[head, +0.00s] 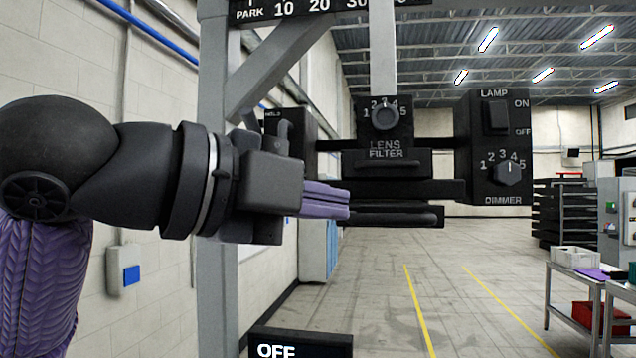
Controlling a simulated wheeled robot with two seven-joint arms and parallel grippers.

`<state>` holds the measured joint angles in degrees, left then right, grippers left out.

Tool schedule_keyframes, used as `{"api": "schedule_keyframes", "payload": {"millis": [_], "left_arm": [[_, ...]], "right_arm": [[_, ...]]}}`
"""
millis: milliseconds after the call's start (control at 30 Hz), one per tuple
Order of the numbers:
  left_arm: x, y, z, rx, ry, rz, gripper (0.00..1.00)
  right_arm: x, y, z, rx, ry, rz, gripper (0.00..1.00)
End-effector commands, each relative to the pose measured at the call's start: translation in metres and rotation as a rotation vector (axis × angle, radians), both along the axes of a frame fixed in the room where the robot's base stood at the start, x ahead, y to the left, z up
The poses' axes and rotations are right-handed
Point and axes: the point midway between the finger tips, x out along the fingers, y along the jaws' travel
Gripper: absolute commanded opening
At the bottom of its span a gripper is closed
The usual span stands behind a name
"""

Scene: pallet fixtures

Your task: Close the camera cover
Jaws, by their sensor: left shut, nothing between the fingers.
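A black camera unit marked LENS FILTER (385,150) hangs on a grey post in the middle of the head view. Below its label is a dark front with a slim handle. At its lower edge a black flap with a rounded bar (400,216) shows nearly edge-on; I take this for the camera cover, and it appears open. My left gripper (340,203) comes in from the left, shut and empty. Its purple fingers overlap the left end of the flap in the picture; I cannot tell whether they touch. The right gripper is not in view.
A lamp and dimmer panel (498,148) sits right of the unit. A grey frame upright (215,290) stands behind my left arm. A black OFF sign (300,344) is at the bottom. A table with bins (575,258) stands far right. The floor ahead looks clear.

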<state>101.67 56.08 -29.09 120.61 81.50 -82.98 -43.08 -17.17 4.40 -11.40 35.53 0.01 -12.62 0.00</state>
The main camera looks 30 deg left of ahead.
Motion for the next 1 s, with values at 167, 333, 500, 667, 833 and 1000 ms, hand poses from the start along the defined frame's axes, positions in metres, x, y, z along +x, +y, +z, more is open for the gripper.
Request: {"api": "schedule_keyframes", "payload": {"millis": [167,333,500,667,833,1000], "left_arm": [[0.034,-0.019,-0.005,-0.001,0.003,-0.003,0.0],[0.065,-0.026,-0.01,-0.005,0.004,0.002,0.0],[0.085,-0.019,-0.015,-0.005,0.002,0.002,0.0],[0.091,-0.018,-0.017,-0.004,-0.001,0.001,0.0],[0.091,-0.017,-0.017,-0.004,-0.001,0.001,0.0],[0.096,-0.016,-0.015,-0.007,0.002,0.0,0.0]], "right_arm": [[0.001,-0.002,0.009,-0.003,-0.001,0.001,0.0],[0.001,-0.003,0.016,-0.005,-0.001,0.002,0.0],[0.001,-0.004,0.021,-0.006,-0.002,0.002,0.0],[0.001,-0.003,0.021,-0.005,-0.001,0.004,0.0],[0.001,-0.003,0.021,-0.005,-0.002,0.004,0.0],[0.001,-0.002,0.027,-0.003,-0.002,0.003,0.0]]}}
